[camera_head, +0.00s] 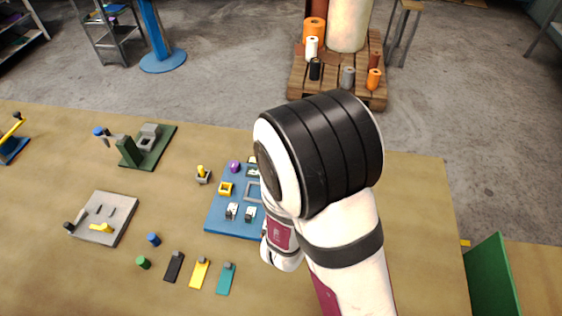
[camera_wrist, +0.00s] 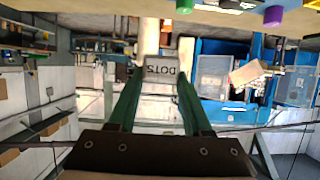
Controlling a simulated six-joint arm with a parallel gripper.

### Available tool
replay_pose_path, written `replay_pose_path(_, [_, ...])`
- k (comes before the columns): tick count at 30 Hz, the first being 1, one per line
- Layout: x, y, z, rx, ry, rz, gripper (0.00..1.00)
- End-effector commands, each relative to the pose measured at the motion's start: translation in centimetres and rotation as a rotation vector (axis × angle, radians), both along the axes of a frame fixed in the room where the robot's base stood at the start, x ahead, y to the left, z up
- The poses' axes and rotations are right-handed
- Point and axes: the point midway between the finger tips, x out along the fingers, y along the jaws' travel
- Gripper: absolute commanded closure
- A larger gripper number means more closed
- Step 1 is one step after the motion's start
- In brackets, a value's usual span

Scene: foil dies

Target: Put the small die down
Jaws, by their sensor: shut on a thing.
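My gripper (camera_wrist: 162,84) shows in the wrist view with two green fingers. It is shut on a small grey die (camera_wrist: 165,72) whose face carries the word DOTS, upside down in this picture. In the head view my arm hides the gripper and the held die. A blue tray (camera_head: 222,225) lies on the table, partly behind my arm. Two small pale blocks with dark parts, one on the left (camera_head: 232,211) and one on the right (camera_head: 250,214), stand on it. A grey square frame (camera_head: 249,192) lies further back on it.
The tray also carries a yellow piece (camera_head: 225,188) and a purple knob (camera_head: 234,166). A green panel (camera_head: 492,275) stands at right.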

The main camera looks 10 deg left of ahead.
Motion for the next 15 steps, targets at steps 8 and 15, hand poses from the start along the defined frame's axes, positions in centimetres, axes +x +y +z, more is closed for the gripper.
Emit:
replay_pose_path(8, [2.2, -2.0, 4.0, 0.007, -0.011, -0.011, 1.00])
replay_pose_path(15, [3.9, -9.6, 14.8, -0.003, -0.015, 0.011, 1.00])
